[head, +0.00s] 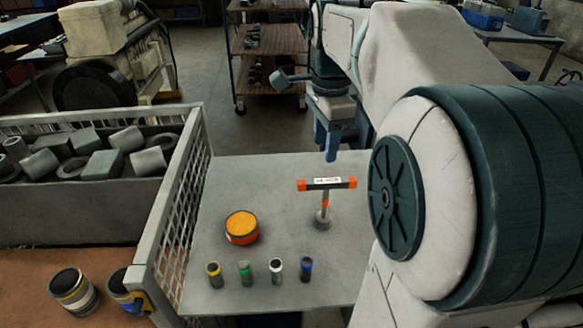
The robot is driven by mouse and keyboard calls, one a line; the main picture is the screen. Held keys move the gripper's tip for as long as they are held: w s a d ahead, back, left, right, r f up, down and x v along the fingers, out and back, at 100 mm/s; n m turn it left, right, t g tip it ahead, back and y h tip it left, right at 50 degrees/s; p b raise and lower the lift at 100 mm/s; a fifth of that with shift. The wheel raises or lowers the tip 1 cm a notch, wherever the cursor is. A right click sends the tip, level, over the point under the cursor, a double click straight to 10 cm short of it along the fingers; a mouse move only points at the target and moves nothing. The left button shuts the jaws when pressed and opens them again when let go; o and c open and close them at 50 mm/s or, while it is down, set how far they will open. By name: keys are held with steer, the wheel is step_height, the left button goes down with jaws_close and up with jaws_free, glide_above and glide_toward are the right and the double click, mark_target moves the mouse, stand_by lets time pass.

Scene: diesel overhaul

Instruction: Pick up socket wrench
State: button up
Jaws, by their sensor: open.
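The socket wrench (326,184) looks like a T-shaped tool with a black and orange crossbar bearing a white label. It stands upright on the grey table (270,180), its shaft running down to a round grey foot. My gripper (327,145) has blue fingers pointing down. It hangs in the picture just above the crossbar and looks apart from it. The jaws are open and empty. From this one view I cannot tell how far behind or above the tool the fingertips are.
An orange tin (242,227) stands left of the tool. Several small coloured sockets (245,273) line the table's front. A mesh crate (172,215) of metal parts borders the table on the left. A shelf trolley (265,45) stands behind. My arm covers the right side.

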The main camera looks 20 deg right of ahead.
mark_target(327, 180)
steer(key=f, duration=0.2)
steer(key=d+f+m, duration=0.1)
steer(key=f, duration=0.1)
steer(key=w+f+m, duration=0.1)
steer(key=f, duration=0.2)
steer(key=shift+d, duration=0.35)
steer(key=shift+w+d+f+p, duration=0.1)
steer(key=shift+f+p, duration=0.15)
steer(key=shift+f, duration=1.15)
steer(key=shift+d+f+p, duration=0.1)
steer(key=shift+f+p, duration=0.15)
steer(key=shift+f, duration=1.15)
jaws_close()
